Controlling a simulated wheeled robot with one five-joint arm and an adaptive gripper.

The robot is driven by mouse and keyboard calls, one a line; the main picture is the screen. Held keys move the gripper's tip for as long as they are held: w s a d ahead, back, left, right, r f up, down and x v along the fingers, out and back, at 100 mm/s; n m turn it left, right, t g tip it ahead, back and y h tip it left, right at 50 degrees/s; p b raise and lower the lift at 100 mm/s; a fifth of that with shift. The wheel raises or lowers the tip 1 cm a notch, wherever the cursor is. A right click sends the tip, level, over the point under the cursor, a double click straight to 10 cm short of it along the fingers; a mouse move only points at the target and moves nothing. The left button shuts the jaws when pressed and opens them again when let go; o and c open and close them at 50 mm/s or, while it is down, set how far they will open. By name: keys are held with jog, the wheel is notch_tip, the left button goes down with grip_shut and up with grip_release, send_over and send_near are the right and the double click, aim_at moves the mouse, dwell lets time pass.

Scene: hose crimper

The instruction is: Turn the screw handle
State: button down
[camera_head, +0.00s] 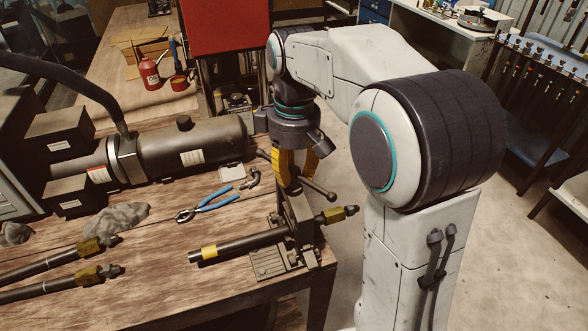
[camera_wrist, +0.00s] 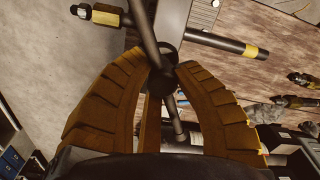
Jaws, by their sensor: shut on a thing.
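The screw handle (camera_head: 320,189) is a dark bar with a round knob end, on top of a dark vise (camera_head: 298,222) at the bench corner. In the wrist view the handle (camera_wrist: 145,32) crosses between my fingers, with its other end below. My gripper (camera_head: 296,178) comes down from above, its yellow-brown fingers around the middle of the handle. In the wrist view my gripper (camera_wrist: 160,76) is shut on the dark hub of the handle. The lower finger contact is partly hidden. The vise holds a dark hose (camera_head: 235,246) with a yellow band and a brass fitting (camera_head: 337,214).
Blue-handled pliers (camera_head: 213,201), a grey rag (camera_head: 116,219) and two more hoses (camera_head: 55,288) lie left on the wooden bench. The bench edge is right of the vise, with open floor (camera_head: 505,270) beyond.

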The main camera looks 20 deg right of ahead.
jog(key=shift+m+p, duration=0.35)
jog(key=shift+m, duration=1.25)
jog(key=shift+s, duration=0.1)
jog(key=c, duration=1)
grip_release()
jog(key=shift+a, duration=0.1)
jog(key=shift+r, duration=5.9)
